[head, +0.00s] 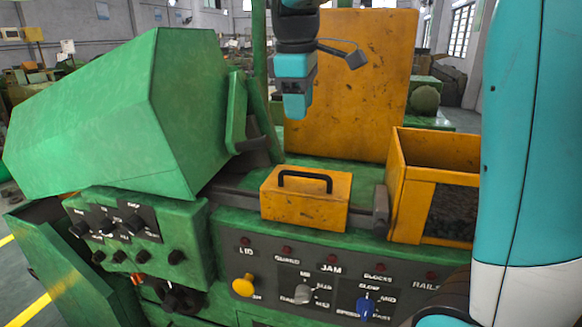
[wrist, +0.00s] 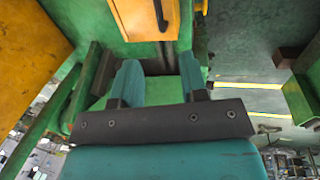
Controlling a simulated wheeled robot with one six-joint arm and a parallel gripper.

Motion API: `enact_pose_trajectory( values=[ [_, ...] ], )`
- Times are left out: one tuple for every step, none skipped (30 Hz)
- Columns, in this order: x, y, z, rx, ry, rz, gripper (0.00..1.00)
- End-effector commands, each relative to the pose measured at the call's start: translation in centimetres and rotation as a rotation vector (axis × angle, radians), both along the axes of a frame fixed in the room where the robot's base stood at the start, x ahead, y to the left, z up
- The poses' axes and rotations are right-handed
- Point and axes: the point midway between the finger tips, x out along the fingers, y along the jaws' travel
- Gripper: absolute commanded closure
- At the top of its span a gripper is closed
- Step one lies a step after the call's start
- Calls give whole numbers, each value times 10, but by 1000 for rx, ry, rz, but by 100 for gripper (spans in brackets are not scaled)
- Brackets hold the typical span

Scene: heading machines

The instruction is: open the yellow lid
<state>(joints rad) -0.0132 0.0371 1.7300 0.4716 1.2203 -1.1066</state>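The yellow lid (head: 305,212), a small worn box shape with a black bar handle (head: 305,177) on top, sits low at the machine's middle in the head view and looks shut. In the wrist view the lid (wrist: 138,18) is cut off by the top edge, with its handle (wrist: 161,14) near its right side. My gripper (head: 295,112) hangs above the lid, apart from it, fingers pointing down. In the wrist view my gripper (wrist: 159,72) has its two teal fingers spread with nothing between them.
A tall yellow panel (head: 350,80) stands upright behind. A green hood (head: 120,115) is at left, an open yellow bin (head: 410,205) at right. Below the lid is a dark control panel (head: 330,285) with a yellow knob (head: 243,285) and a blue knob (head: 366,306).

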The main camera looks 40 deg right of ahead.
Motion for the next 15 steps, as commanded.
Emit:
enact_pose_trajectory(
  values=[
    [0,-5,-14,1,4,-7,60],
    [0,-7,-19,-1,4,-8,60],
    [1,-9,-28,0,5,-9,60],
    [2,-10,-35,1,4,-9,60],
    [2,-12,-41,1,5,-11,60],
    [4,-13,-50,0,5,-9,60],
    [4,-14,-57,1,6,-10,60],
    [5,-15,-63,1,5,-10,60],
    [7,-16,-71,1,5,-9,60],
    [7,-17,-78,1,6,-10,60],
    [8,-18,-85,1,5,-9,60],
    [9,-19,-93,2,5,-8,60],
    [10,-20,-99,2,6,-8,60],
    [11,-20,-105,1,5,-8,60],
    [12,-21,-112,2,4,-6,60]
  ],
)
